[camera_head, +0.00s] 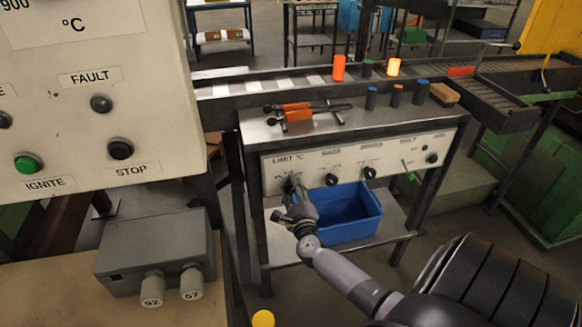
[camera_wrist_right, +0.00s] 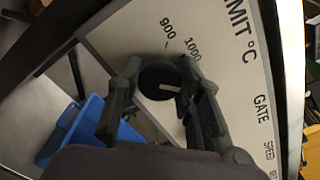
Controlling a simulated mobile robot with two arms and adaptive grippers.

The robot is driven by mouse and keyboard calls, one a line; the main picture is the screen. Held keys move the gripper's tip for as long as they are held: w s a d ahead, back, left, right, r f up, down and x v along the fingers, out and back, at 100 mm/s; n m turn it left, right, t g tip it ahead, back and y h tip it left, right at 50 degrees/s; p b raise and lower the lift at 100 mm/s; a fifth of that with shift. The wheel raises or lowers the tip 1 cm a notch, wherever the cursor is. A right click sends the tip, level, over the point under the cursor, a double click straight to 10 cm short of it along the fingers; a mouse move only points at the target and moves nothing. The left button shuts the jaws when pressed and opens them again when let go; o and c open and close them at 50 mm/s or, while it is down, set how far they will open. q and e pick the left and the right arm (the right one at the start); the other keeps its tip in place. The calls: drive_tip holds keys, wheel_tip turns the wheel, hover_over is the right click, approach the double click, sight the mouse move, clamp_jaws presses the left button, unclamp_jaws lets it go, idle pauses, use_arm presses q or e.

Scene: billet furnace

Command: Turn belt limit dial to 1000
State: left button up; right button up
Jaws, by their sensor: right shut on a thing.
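The control panel (camera_head: 318,172) on the front of the metal bench has a row of knobs. Its left dial, under "LIMIT °C", is mostly hidden by my right gripper (camera_head: 292,188) in the head view. In the right wrist view the black limit dial (camera_wrist_right: 158,78) sits between the two fingers of my right gripper (camera_wrist_right: 160,100), which is shut on it. The dial's white mark points roughly right in that picture. The printed "900" and "1000" are above and to the upper right of the dial. Any further numbers are hidden by a finger. My left gripper is out of view.
A blue bin (camera_head: 352,222) stands on the shelf below.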

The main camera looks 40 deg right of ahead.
drive_tip(key=n+p, duration=0.2)
drive_tip(key=n, duration=0.2)
drive_tip(key=shift+r, duration=0.1)
drive_tip(key=shift+n+p, duration=1.05)
drive_tip(key=shift+n, duration=1.25)
drive_tip(key=o, duration=1.2)
drive_tip(key=shift+s, duration=0.1)
